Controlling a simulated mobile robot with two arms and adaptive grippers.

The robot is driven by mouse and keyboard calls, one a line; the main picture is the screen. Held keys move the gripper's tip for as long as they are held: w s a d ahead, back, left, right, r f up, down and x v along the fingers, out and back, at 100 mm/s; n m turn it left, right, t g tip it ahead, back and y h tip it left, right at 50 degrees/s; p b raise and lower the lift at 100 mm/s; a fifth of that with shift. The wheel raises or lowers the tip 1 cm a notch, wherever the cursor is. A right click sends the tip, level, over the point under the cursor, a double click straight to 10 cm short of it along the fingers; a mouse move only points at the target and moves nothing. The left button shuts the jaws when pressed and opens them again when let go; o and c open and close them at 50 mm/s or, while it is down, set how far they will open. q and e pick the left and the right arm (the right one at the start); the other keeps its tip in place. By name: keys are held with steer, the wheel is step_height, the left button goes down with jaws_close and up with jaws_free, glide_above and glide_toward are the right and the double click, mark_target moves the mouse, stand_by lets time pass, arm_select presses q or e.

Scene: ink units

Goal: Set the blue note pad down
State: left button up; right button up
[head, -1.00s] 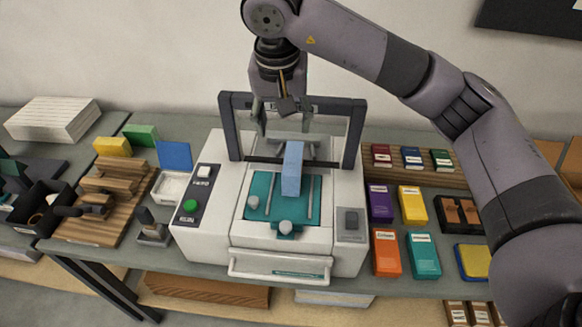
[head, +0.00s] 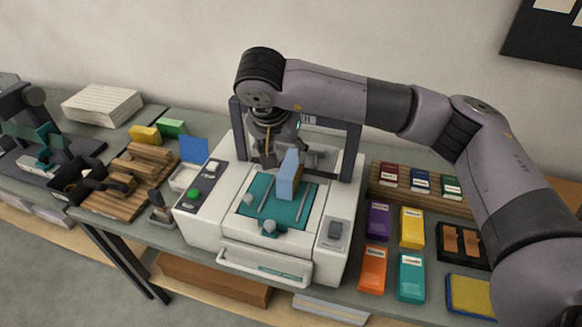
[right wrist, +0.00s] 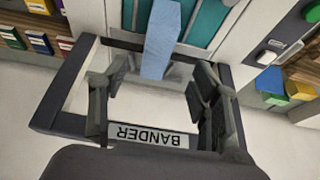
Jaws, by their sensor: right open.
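The blue note pad (head: 289,176) is a light blue block standing on the teal bed (head: 253,196) of the white banding machine (head: 236,233). My right gripper (head: 285,160) is low inside the machine's dark arch, just behind the pad. In the right wrist view, the open fingers (right wrist: 160,72) are spread to either side of the pad's near end (right wrist: 160,45), with gaps between. The pad's underside contact is hard to see. My left gripper is not in view.
The dark arch (head: 352,152) stands close around my right wrist. Coloured boxes, such as a purple one (head: 377,220), lie to the right. A wooden rack (head: 120,203) and a blue panel (head: 194,149) are to the left. White paper stacks (head: 102,104) are at the back left.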

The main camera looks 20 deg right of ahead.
mark_target(291, 164)
steer(key=x, duration=0.2)
steer(key=shift+w+d+f+p, duration=0.1)
steer(key=shift+f+p, duration=0.1)
steer(key=shift+p, duration=0.1)
steer(key=shift+w+d+f+p, duration=0.1)
steer(key=shift+w+f+p, duration=0.1)
steer(key=shift+p, duration=0.15)
steer(key=f+p, duration=0.1)
steer(key=w+d+f, duration=0.1)
steer(key=w+f+p, duration=0.1)
steer(key=shift+d+f+p, duration=0.25)
steer(key=shift+d+p, duration=0.05)
steer(key=shift+d, duration=0.1)
steer(key=shift+f, duration=0.25)
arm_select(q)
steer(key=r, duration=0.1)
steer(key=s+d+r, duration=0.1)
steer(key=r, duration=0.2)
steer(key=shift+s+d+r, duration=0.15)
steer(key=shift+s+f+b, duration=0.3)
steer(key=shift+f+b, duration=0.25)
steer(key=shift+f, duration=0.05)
arm_select(e)
steer(key=shift+f, duration=0.25)
steer(key=shift+c, duration=0.4)
